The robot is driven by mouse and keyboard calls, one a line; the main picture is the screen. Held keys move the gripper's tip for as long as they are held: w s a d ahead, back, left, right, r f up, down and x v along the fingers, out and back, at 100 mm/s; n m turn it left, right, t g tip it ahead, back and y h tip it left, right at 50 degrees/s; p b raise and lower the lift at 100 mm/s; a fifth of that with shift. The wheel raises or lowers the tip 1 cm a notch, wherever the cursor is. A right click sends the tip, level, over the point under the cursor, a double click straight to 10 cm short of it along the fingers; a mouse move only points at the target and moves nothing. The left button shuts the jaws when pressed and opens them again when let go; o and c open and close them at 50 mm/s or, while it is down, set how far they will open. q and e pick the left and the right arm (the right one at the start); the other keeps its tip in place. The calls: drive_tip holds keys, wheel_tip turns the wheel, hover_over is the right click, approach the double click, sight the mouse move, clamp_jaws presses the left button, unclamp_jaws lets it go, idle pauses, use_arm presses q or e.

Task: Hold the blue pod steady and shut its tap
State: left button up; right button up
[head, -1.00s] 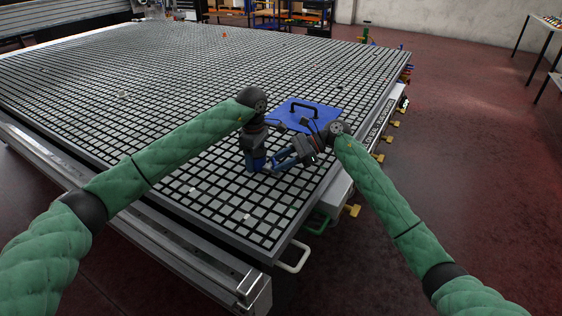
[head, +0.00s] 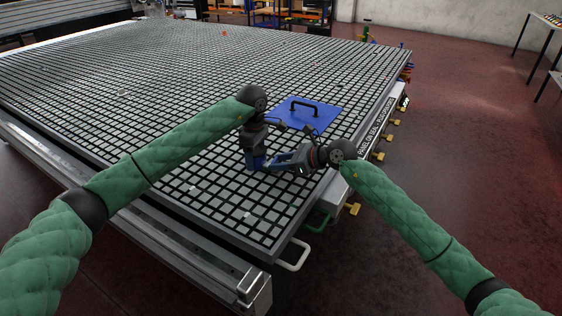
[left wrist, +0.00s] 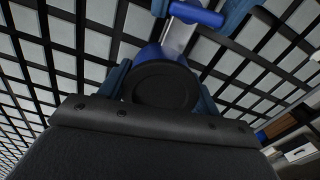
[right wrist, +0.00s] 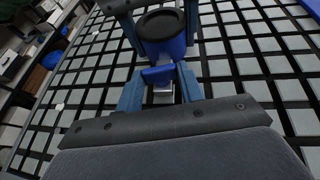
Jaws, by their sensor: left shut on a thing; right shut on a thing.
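The blue pod (right wrist: 176,46), a short cylinder with a black round top, stands upright on the gridded table. It also shows in the left wrist view (left wrist: 150,54). My left gripper (head: 256,164) points down and is shut around the pod, a finger on each side. The pod's tap has a blue handle (right wrist: 158,75) on a pale metal piece at its side; the handle also shows in the left wrist view (left wrist: 197,15). My right gripper (head: 274,165) comes in nearly level from the right and is shut on the tap handle. The head view mostly hides the pod behind the grippers.
A blue plate (head: 322,119) with a black handle lies on the table (head: 180,110) just behind the grippers. Yellow-brown taps (head: 377,157) and a white handle (head: 294,256) stick out along the table's right edge. The grid to the left is mostly clear.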

use_arm(q)
drive_tip(key=shift+s+d, duration=0.1)
use_arm(e)
drive_tip(key=shift+s+f+m+t+h, duration=0.1)
drive_tip(key=shift+m+t+h, duration=0.4)
drive_tip(key=shift+m+t, duration=0.3)
drive_tip(key=o, duration=1)
drive_tip(key=v, duration=1.2)
drive_tip(key=shift+s+a, duration=0.15)
use_arm(q)
drive_tip(key=o, duration=1.3)
drive_tip(key=shift+c, duration=0.2)
